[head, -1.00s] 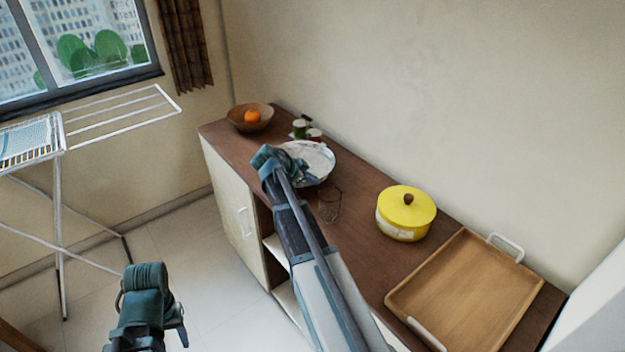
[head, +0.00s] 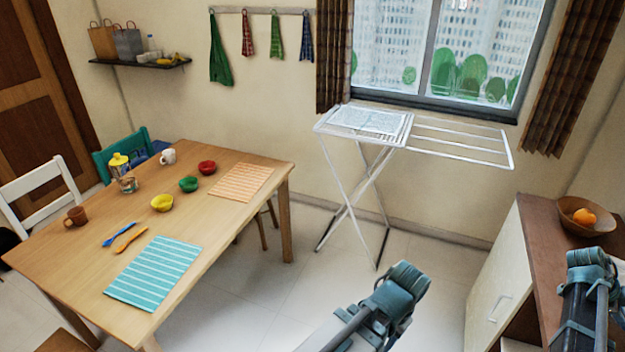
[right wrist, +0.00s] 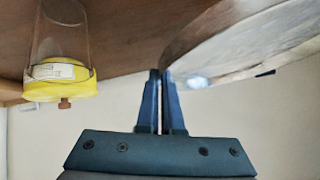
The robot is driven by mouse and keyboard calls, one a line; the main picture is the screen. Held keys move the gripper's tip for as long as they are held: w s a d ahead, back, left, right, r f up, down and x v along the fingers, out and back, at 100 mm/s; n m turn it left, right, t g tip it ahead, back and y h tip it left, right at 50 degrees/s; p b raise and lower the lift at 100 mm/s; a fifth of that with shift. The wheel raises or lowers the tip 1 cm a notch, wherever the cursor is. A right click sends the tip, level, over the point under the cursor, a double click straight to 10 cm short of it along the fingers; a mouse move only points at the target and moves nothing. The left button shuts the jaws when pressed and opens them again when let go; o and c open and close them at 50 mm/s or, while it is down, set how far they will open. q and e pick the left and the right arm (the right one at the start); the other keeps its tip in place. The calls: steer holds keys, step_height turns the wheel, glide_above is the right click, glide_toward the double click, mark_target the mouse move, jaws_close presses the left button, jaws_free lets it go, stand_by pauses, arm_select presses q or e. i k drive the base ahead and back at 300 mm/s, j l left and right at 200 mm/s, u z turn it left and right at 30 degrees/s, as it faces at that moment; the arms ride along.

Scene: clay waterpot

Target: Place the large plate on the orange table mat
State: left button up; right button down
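The orange striped table mat (head: 241,182) lies bare at the right end of the wooden dining table in the head view. In the head view my right gripper (head: 590,262) is at the right edge, over the sideboard; the plate is not clearly visible there. My left gripper (head: 402,290) hangs over the floor, its fingers unclear.
The dining table (head: 215,160) also holds a teal mat (head: 153,272), bowls, cups and cutlery. A drying rack (head: 365,165) stands by the window. The sideboard (head: 535,240) carries a bowl with an orange (head: 583,217).

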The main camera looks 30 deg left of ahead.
mark_target(243, 180)
steer(key=i+u, duration=0.1)
steer(key=u, duration=1.15)
steer(key=i+l+u, duration=0.2)
steer(key=u, duration=0.3)
steer(key=i+l+u, duration=0.25)
steer(key=u, duration=0.2)
steer(key=i+l+u, duration=0.15)
steer(key=l+u, duration=0.2)
steer(key=u, duration=0.15)
steer(key=i+l+u, duration=0.1)
steer(key=l, duration=0.4)
steer(key=i+l+u, duration=0.1)
steer(key=l, duration=0.45)
steer(key=i+l, duration=0.15)
steer(key=l, duration=0.4)
steer(key=j+u, duration=0.05)
